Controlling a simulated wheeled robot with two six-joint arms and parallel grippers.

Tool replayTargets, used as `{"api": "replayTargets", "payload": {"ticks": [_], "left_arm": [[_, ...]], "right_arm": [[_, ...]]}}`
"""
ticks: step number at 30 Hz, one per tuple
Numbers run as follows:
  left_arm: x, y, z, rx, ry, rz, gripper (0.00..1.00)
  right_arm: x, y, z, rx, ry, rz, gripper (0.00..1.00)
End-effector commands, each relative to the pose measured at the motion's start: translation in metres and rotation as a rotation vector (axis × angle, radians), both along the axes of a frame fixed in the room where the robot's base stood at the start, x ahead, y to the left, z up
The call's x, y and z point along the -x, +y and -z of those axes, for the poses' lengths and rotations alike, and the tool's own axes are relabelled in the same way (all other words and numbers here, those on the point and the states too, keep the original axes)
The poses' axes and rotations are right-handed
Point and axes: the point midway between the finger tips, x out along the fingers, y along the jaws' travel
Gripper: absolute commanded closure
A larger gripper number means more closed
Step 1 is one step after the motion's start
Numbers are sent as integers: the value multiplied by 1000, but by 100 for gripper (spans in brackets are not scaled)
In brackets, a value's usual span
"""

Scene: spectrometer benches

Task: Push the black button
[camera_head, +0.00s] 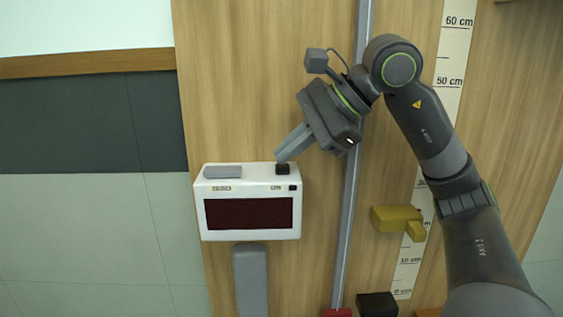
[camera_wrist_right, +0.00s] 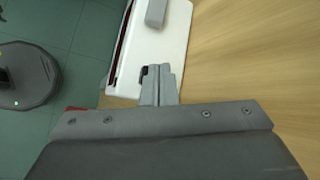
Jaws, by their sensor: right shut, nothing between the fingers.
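The black button (camera_head: 282,169) is a small dark block on the top face of a white box-shaped device (camera_head: 249,222), near its right end. My right gripper (camera_head: 280,158) is shut and empty, with its fingertips at the button from above. In the right wrist view the closed fingers (camera_wrist_right: 159,72) overlap the white top face, and a dark part of the button (camera_wrist_right: 144,71) shows beside their tips. I cannot tell whether the fingertips touch the button. My left gripper is not in view.
A grey bar (camera_head: 222,172) lies on the device's top left. A grey vertical rail (camera_head: 349,215) runs right of the device. A yellow block (camera_head: 396,218) and a centimetre scale (camera_head: 451,60) are farther right. A dark round object (camera_wrist_right: 25,75) is on the floor.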

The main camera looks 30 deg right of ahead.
Motion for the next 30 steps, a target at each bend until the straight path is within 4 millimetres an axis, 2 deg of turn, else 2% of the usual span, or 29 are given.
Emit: {"api": "replayTargets", "payload": {"ticks": [6, 17, 30], "left_arm": [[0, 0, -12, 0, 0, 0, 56], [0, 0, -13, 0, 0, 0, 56], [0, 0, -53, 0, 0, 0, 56]], "right_arm": [[0, 0, -12, 0, 0, 0, 100], [0, 0, -14, 0, 0, 0, 100], [0, 0, -56, -1, 0, -1, 100]]}}
